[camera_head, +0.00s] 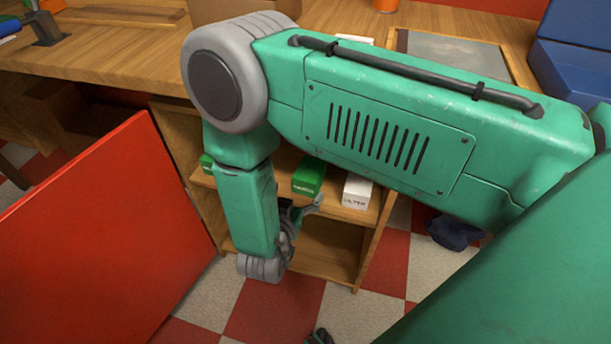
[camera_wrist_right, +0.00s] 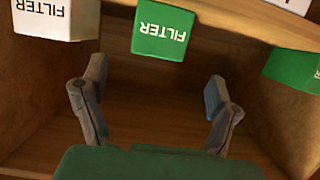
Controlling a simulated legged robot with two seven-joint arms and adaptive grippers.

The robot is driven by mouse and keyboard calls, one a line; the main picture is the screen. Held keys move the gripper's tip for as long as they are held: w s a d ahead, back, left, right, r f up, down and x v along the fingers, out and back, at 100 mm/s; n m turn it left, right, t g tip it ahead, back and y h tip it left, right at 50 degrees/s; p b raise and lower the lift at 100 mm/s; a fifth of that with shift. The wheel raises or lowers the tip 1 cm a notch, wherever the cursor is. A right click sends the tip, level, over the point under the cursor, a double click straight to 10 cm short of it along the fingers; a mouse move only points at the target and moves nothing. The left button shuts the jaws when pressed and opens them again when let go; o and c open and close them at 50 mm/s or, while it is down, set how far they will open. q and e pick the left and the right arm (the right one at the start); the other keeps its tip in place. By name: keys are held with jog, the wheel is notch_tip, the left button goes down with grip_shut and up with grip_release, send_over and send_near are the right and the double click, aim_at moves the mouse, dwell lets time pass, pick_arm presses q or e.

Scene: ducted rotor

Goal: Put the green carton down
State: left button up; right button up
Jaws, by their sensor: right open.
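A green carton (camera_head: 308,177) with white lettering stands on the shelf of the wooden cabinet, left of a white carton. In the right wrist view the same green carton (camera_wrist_right: 161,29) shows its FILTER label upside down, with nothing gripping it. My right gripper (camera_head: 301,212) is in front of the cabinet at shelf height. In its wrist view the two fingers (camera_wrist_right: 151,88) are spread apart and empty, with a gap between them and the carton. A second green carton (camera_head: 206,164) is mostly hidden behind my right arm.
The white carton (camera_head: 357,191) stands close on the right of the green one; it also shows in the wrist view (camera_wrist_right: 45,18). A red door panel (camera_head: 110,240) stands open at the left. The wooden worktop (camera_head: 110,50) is above the shelf. The lower compartment (camera_head: 325,250) looks empty.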

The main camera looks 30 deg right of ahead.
jog(key=s+d+f+n+g+y, duration=0.2)
jog(key=s+n+g+y, duration=0.35)
jog(key=s, duration=0.65)
jog(key=s+d+f+n+g+y, duration=0.2)
jog(key=s+f+n+g+y, duration=0.25)
jog(key=s, duration=0.85)
pick_arm(q)
notch_tip(320, 180, up, 7)
jog(key=p, duration=0.7)
jog(key=shift+r, duration=0.15)
pick_arm(e)
notch_tip(320, 180, up, 8)
jog(key=t+y, duration=0.1)
jog(key=shift+w+a, duration=0.2)
jog(key=shift+a, duration=0.25)
